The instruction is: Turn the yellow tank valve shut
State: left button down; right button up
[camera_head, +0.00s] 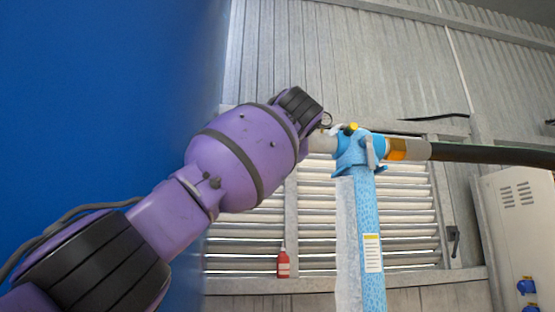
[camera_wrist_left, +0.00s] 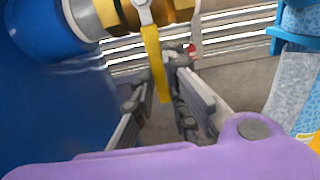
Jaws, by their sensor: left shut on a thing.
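In the left wrist view the yellow valve handle (camera_wrist_left: 157,62) is a flat strip hanging down from a brass valve body (camera_wrist_left: 178,16). The lower part of the handle lies between the two grey fingers of my left gripper (camera_wrist_left: 161,84), which is shut on it. In the head view my purple left arm (camera_head: 243,155) reaches up from the lower left, and its wrist hides the gripper fingers and the handle. My right gripper is in neither view.
A big blue tank wall (camera_head: 110,90) fills the left. A blue upright pipe (camera_head: 369,215) with a fitting stands right of my wrist, and a black hose (camera_head: 490,153) runs right from it. A red bottle (camera_head: 283,265) stands by the louvred window. A pale cabinet (camera_head: 520,235) is at right.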

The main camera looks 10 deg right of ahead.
pick_arm(q)
jog(key=shift+w+f, duration=0.15)
jog(key=shift+f, duration=0.2)
jog(key=c, duration=1.8)
grip_release()
jog(key=shift+r, duration=0.1)
jog(key=shift+o, duration=0.3)
jog(key=shift+a+r, duration=0.1)
jog(key=shift+r, duration=0.05)
jog(key=shift+s, duration=0.25)
jog(key=s, duration=1.2)
jog(key=shift+d, duration=0.2)
jog(key=shift+w, duration=0.1)
